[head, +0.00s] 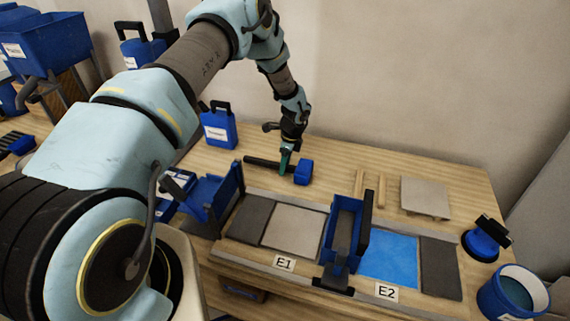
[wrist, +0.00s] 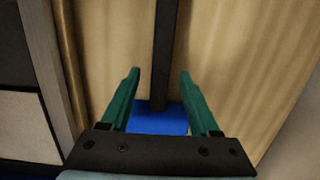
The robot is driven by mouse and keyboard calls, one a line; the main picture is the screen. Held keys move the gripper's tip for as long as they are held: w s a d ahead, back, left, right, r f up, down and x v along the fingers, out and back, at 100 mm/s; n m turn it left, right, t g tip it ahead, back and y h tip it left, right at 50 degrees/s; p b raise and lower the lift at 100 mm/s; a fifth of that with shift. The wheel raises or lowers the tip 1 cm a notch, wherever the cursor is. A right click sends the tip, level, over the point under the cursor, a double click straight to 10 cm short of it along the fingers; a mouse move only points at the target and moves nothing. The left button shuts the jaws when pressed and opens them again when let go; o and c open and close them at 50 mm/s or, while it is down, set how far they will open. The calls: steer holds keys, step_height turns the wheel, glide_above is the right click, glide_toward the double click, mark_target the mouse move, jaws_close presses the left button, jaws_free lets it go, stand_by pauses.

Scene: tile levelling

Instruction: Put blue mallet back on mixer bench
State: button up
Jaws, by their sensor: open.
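The blue mallet (head: 303,172) lies on the wooden table, its blue head to the right and its dark handle pointing left. My gripper (head: 285,166) is right over the handle, close to the head, pointing down. In the wrist view, the green fingers of my gripper (wrist: 159,73) are apart, with the dark handle (wrist: 165,45) running between them. The blue head (wrist: 160,119) shows low between the fingers, partly hidden by the gripper body. I cannot tell if either finger touches the handle. Nothing in view is labelled as the mixer bench.
Panels E1 (head: 293,228) and E2 (head: 390,258) lie in front, with an upright blue tool (head: 345,232) between them. A blue jug (head: 219,129) stands behind left. A loose tile (head: 425,197), a blue suction-cup-like tool (head: 484,242) and a bucket (head: 513,293) are right. Another wooden surface (head: 60,124) is far left.

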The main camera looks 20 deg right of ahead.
step_height(320, 180, up, 10)
steer(key=s+d+b, duration=0.1)
steer(key=b, duration=0.2)
steer(key=a+r+n, duration=0.6)
steer(key=a+r, duration=0.3)
steer(key=a, duration=0.3)
steer(key=s+a+r+n, duration=0.3)
steer(key=a+n, duration=0.3)
steer(key=a, duration=0.2)
steer(key=s+a+r+n+h, duration=0.1)
steer(key=s+a+r+n, duration=0.3)
steer(key=s+a+n, duration=0.2)
steer(key=s+a+r+n, duration=0.4)
steer(key=s+a+n, duration=0.1)
steer(key=a, duration=0.5)
steer(key=shift+s+a+r+n+h, duration=0.15)
steer(key=shift+n+h, duration=0.15)
steer(key=shift+n, duration=0.6)
